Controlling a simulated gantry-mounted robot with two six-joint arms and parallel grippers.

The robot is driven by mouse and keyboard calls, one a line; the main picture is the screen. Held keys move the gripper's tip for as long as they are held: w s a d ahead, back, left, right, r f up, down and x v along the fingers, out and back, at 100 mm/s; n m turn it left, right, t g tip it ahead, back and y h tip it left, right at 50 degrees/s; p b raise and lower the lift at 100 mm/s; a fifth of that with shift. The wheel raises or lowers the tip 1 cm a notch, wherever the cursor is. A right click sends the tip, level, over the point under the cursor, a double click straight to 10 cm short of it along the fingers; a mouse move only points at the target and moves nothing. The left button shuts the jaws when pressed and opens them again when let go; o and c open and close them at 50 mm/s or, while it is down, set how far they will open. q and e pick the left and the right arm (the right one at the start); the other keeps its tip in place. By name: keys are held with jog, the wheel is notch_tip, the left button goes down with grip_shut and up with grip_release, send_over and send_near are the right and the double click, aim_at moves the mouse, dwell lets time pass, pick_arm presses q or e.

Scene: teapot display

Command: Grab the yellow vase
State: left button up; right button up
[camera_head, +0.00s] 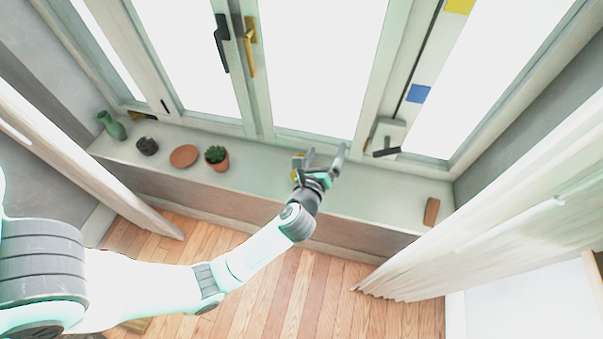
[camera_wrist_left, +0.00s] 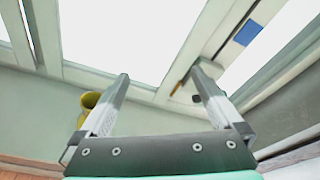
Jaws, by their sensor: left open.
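The yellow vase (camera_wrist_left: 90,101) shows in the left wrist view, left of and partly behind my left finger. In the head view only a small yellow part of the vase (camera_head: 296,174) shows beside my left gripper; the rest is hidden behind it. My left gripper (camera_head: 326,153) is open above the windowsill, and nothing is between its fingers. In the left wrist view the gripper (camera_wrist_left: 160,76) points toward the window, with the vase outside the jaws. My right gripper is not in view.
The sill (camera_head: 385,191) also holds a green vase (camera_head: 112,127), a dark pot (camera_head: 147,146), a terracotta disc (camera_head: 184,156), a potted succulent (camera_head: 217,158) and a brown block (camera_head: 431,211). A window handle (camera_head: 386,152) juts out. Curtains (camera_head: 500,235) hang at both sides.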

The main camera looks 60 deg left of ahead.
pick_arm(q)
jog(key=s+a+f+m+g+b, duration=0.1)
jog(key=s+f+g+b, duration=0.3)
jog(key=f, duration=0.7)
jog(key=s+a+f+t+b, duration=0.1)
jog(key=s+a+f+b, duration=0.3)
jog(key=f, duration=0.7)
jog(key=x, duration=0.3)
jog(key=shift+w+f+b, duration=0.35)
jog(key=shift+b, duration=0.05)
jog(key=shift+w+a, duration=0.1)
jog(key=shift+w, duration=0.1)
jog(key=shift+w+a+f, duration=0.15)
jog(key=shift+a+f, duration=0.05)
jog(key=b+x, duration=0.2)
jog(key=x, duration=0.2)
jog(key=shift+w+a+b, duration=0.25)
jog(key=shift+b, duration=0.05)
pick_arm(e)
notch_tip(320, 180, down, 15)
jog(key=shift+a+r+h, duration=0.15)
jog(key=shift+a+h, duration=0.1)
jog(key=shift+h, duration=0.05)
